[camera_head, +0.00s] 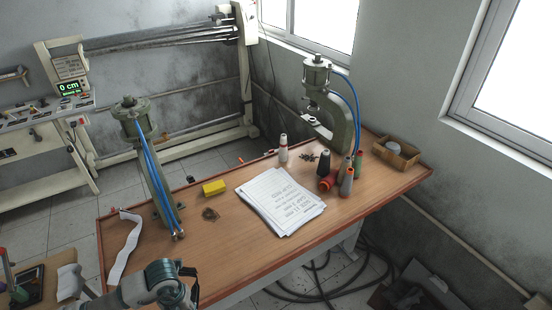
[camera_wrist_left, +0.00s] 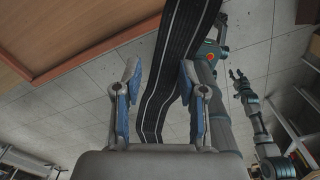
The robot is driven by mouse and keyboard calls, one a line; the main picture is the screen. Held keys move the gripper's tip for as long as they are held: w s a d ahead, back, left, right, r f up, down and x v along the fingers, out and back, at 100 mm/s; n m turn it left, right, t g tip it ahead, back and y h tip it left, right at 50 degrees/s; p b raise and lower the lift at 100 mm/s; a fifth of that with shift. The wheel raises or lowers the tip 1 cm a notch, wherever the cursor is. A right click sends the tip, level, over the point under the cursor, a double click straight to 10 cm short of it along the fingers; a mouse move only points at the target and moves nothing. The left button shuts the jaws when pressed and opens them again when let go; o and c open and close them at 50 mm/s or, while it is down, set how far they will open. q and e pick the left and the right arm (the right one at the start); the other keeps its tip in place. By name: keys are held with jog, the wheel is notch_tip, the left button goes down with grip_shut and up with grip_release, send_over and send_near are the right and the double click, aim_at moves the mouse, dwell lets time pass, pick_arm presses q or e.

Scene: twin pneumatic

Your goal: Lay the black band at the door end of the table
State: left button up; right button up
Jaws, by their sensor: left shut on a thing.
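The black band (camera_wrist_left: 172,70), with pale lines along it, fills the middle of the left wrist view. It runs from the top edge down between the fingers of my left gripper (camera_wrist_left: 158,95), which is shut on it. I cannot make out the black band in the head view. There my left arm shows at the bottom left, beside the near left edge of the wooden table (camera_head: 240,262), and its fingers are not clear. The table's underside or edge is at upper left in the wrist view. My right gripper (camera_wrist_left: 238,74) shows small there, fingers apart and empty.
A white strip (camera_head: 124,246) lies at the table's left end. Two presses with blue hoses (camera_head: 155,165) (camera_head: 340,110) stand on the table. No door is visible.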

pick_arm(q)
jog(key=shift+r+m, duration=0.2)
jog(key=shift+m, duration=0.2)
jog(key=w+m, duration=0.2)
jog(key=shift+d+f+m, duration=0.2)
jog(key=shift+m, duration=0.1)
jog(key=shift+w+d+m, duration=0.1)
jog(key=shift+w+m, duration=0.1)
jog(key=shift+m, duration=0.3)
jog(key=m, duration=0.3)
jog(key=w+m, duration=0.1)
jog(key=shift+d+r+m, duration=0.25)
jog(key=shift+d+m, duration=0.15)
jog(key=w+m, duration=0.1)
jog(key=m, duration=0.2)
jog(key=w+d+m, duration=0.1)
jog(key=m, duration=0.2)
jog(key=w+m, duration=0.1)
jog(key=m, duration=0.3)
jog(key=shift+w+d+r, duration=0.35)
jog(key=w+d+r+m, duration=0.2)
jog(key=w+m, duration=0.3)
jog(key=m, duration=1.3)
jog(key=shift+d, duration=0.65)
jog(key=shift+w+r, duration=0.1)
